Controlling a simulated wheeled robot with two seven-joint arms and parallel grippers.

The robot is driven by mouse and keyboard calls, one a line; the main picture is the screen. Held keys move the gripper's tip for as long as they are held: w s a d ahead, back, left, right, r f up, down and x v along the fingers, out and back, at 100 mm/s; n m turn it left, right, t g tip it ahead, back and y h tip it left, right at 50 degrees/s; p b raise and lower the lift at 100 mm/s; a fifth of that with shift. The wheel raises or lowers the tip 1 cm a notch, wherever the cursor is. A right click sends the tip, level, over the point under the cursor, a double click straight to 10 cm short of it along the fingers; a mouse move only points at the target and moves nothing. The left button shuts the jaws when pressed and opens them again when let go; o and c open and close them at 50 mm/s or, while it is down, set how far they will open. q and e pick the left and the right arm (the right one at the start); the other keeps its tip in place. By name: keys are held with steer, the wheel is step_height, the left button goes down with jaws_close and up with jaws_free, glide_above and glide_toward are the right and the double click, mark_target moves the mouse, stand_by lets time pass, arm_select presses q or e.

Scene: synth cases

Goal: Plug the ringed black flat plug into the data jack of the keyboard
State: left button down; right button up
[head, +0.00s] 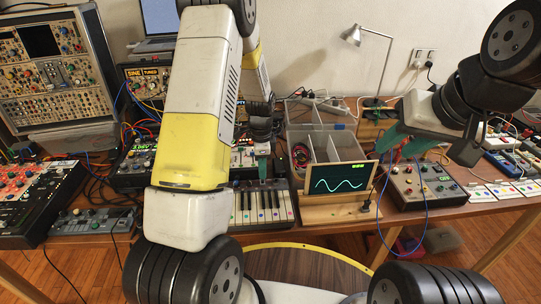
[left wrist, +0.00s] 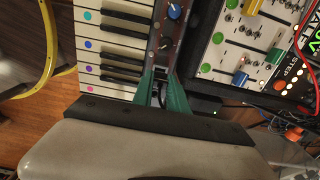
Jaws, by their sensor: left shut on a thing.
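The keyboard (head: 262,207), with white and black keys and coloured dots, lies on the table beyond my left arm in the head view. It fills the upper left of the left wrist view (left wrist: 108,48). My left gripper (head: 262,168) is at the keyboard's back edge. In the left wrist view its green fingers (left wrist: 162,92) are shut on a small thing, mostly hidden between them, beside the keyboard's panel. I cannot make out the ringed black flat plug or the data jack. My right gripper (head: 404,142) is above the table at the right; its finger gap is unclear.
A small screen with a wave (head: 338,179) stands right of the keyboard. Divided clear bins (head: 325,147) and a desk lamp (head: 352,36) are behind. A knobbed box (head: 425,185) is below my right gripper. Synth modules and loose cables crowd the left.

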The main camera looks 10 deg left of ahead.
arm_select(q)
steer(key=shift+f, duration=1)
steer(key=c, duration=1.2)
jaws_free()
steer(key=shift+c, duration=0.2)
steer(key=shift+r, duration=3.9)
